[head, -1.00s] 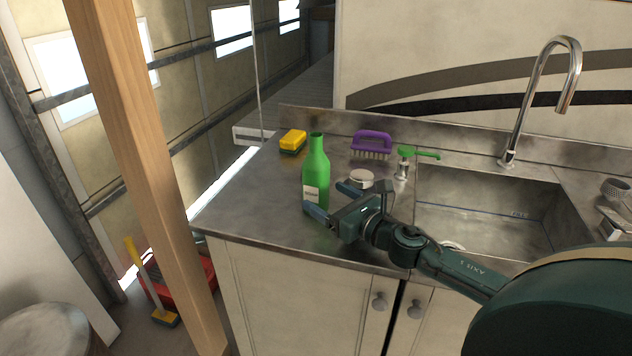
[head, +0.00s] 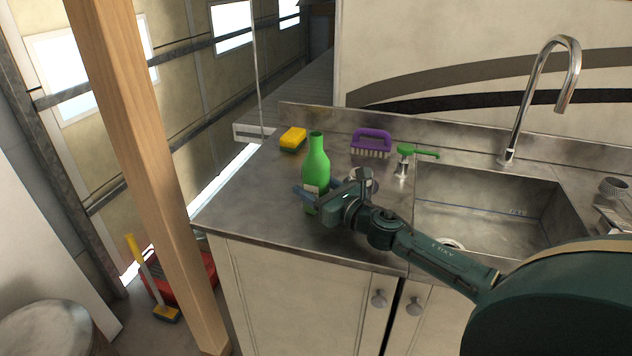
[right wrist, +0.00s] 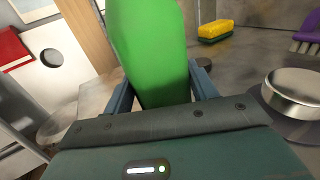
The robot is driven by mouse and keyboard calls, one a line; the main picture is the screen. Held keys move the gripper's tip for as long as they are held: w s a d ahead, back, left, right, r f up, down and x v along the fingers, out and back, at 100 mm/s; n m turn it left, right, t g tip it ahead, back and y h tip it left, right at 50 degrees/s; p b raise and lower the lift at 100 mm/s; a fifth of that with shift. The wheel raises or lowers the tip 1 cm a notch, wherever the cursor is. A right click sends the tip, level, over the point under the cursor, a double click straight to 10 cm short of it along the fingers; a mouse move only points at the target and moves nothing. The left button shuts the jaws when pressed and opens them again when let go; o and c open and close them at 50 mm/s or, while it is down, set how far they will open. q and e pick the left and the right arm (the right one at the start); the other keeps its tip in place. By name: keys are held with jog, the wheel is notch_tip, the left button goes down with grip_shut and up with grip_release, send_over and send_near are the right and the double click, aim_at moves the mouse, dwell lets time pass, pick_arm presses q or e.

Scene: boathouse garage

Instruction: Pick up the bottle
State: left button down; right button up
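The green bottle (head: 316,165) stands upright near the front left of the steel counter. A pale label shows low on it, partly covered by a finger. My right gripper (head: 320,190) is at the bottle's lower part, one finger in front and the other mostly hidden behind it. In the right wrist view the bottle (right wrist: 152,50) fills the space between the two fingers of my right gripper (right wrist: 162,88). The fingers look open around it; a firm grip does not show. My left gripper is not in view.
A round metal-sided container (right wrist: 292,92) stands close to the right of the gripper. Behind are a yellow sponge (head: 293,138), a purple brush (head: 371,142) and a green-topped dispenser (head: 405,158). The sink (head: 485,210) lies right. A wooden post (head: 150,170) stands left of the counter (head: 255,215).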

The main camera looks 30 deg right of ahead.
jog(key=c, duration=0.8)
jog(key=shift+r, duration=0.15)
